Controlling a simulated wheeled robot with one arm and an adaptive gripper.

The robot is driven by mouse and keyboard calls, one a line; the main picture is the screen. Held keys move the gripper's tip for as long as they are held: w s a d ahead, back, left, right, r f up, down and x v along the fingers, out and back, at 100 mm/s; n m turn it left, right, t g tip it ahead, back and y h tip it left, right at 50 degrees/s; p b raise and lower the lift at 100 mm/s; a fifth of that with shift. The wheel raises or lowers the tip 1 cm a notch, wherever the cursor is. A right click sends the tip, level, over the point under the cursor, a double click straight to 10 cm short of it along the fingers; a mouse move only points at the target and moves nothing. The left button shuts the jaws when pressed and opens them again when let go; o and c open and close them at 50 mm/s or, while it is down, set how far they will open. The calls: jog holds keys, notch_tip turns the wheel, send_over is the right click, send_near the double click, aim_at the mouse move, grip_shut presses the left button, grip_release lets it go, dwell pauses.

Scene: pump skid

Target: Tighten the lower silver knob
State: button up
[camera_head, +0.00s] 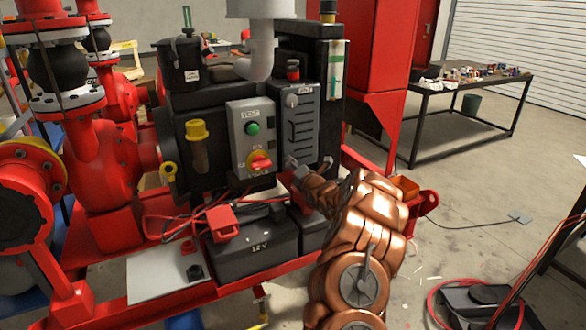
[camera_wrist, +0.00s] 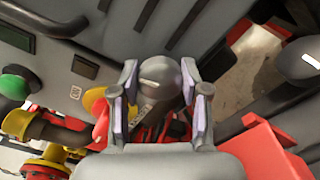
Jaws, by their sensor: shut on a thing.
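The lower silver knob (camera_wrist: 158,75) is a rounded grey knob with a short white mark on its face, seen in the wrist view. My gripper (camera_wrist: 162,92) has one finger on each side of it and is shut on it. In the head view my gripper (camera_head: 293,163) reaches the lower part of the engine's dark front panel, right of the red and yellow switch. The lower knob is mostly hidden there. A similar upper knob (camera_head: 292,101) is visible above, near the top of the slotted panel.
A grey control box (camera_head: 250,138) with a green button and a red and yellow switch (camera_head: 260,163) is close on the left. A black 12 V battery (camera_head: 250,245) with red cables is below. Another dark knob-like part (camera_wrist: 304,60) shows at right in the wrist view.

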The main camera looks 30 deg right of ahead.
jog(key=n+b, duration=0.1)
jog(key=b, duration=0.1)
jog(key=n+b, duration=0.3)
jog(key=b, duration=0.2)
jog(key=shift+f+n, duration=0.25)
jog(key=shift+n, duration=0.15)
jog(key=n+b, duration=0.3)
jog(key=b, duration=0.1)
jog(key=shift+n, duration=0.3)
jog(key=n+b, duration=0.4)
jog(key=shift+a+n+b, duration=0.15)
jog(key=shift+n+b, duration=0.15)
jog(key=shift+b, duration=0.05)
jog(key=n+b, duration=0.3)
jog(key=shift+n+b, duration=0.3)
jog(key=shift+b, duration=0.05)
jog(key=n+b, duration=0.3)
jog(key=shift+n, duration=0.3)
jog(key=n+b, duration=0.4)
jog(key=shift+a+f+n+b, duration=0.1)
jog(key=shift+n+b, duration=0.2)
jog(key=shift+b, duration=0.1)
jog(key=n+b, duration=0.4)
jog(key=shift+n+b, duration=1.8)
jog(key=shift+n, duration=0.2)
jog(key=shift+r, duration=0.2)
